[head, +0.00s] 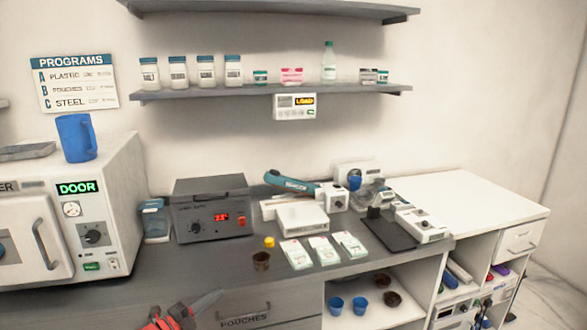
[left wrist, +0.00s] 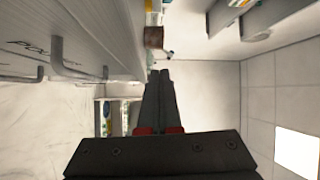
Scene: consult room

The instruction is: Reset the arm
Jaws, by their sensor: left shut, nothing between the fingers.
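My left gripper (head: 207,302) is at the bottom of the head view, in front of the counter's drawer marked POUCHES (head: 245,318). Its red parts and dark fingers show, with the fingers pointing up and to the right. In the left wrist view the two dark fingers (left wrist: 160,76) lie together, shut and empty. My right gripper is not in view.
The grey counter (head: 120,300) carries a grey heated box (head: 212,215), several white packets (head: 324,250), a yellow cap (head: 269,242) and a microscope-like device (head: 362,185). A white autoclave (head: 115,185) with a blue jug (head: 76,138) on top stands left. Drawer handles (left wrist: 75,65) lie left of the fingers in the wrist view.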

